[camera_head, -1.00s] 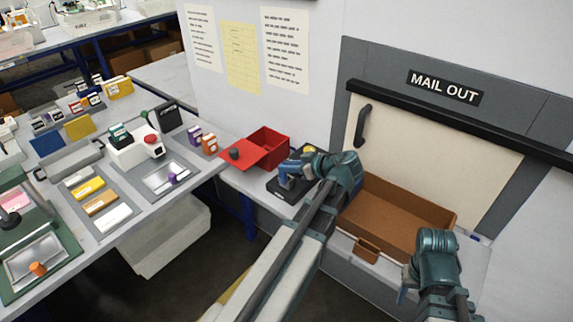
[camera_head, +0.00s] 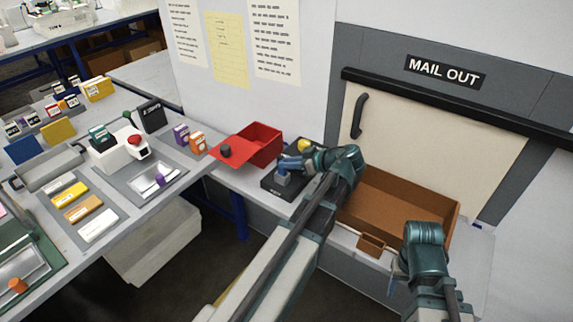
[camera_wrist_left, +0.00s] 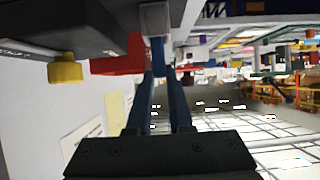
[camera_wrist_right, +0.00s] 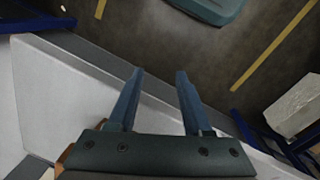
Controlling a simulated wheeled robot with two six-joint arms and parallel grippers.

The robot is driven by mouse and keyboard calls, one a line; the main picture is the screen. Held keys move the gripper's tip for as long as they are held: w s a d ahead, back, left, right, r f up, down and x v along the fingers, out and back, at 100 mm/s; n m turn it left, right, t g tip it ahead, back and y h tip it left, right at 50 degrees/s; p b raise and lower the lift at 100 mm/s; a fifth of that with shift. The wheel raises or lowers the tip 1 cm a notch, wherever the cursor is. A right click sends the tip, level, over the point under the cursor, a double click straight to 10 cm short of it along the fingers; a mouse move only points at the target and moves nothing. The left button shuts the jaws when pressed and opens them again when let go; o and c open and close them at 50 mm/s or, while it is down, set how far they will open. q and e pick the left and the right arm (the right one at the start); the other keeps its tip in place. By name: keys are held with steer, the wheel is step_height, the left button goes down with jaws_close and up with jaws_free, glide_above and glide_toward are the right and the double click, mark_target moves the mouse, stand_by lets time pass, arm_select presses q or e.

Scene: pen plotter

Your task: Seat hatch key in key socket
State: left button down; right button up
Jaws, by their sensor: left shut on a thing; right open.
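My left gripper (camera_head: 290,170) is shut on a small grey block-like piece, probably the hatch key (camera_head: 284,179). It holds the piece at the black base (camera_head: 270,188), which has a yellow knob (camera_head: 304,146) at its back. In the left wrist view the grey piece (camera_wrist_left: 155,18) is between the fingertips, beside the dark base (camera_wrist_left: 60,22) and yellow knob (camera_wrist_left: 65,69). I cannot tell whether the piece is inside a socket, and the socket opening is hidden. My right gripper (camera_wrist_right: 160,75) is open and empty, off the front edge of the white ledge.
A red open box (camera_head: 262,147) stands left of the base. A brown tray (camera_head: 400,215) lies to its right under the mail-out hatch (camera_head: 430,135). The left table (camera_head: 130,225) carries cards and devices. Floor shows below the right gripper.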

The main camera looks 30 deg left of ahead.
arm_select(q)
steer(key=shift+f, duration=0.1)
steer(key=shift+f, duration=0.15)
steer(key=c, duration=0.8)
jaws_free()
steer(key=shift+r, duration=0.25)
steer(key=p+v, duration=0.5)
steer(key=v, duration=0.7)
steer(key=shift+p, duration=0.35)
steer(key=shift+s, duration=0.1)
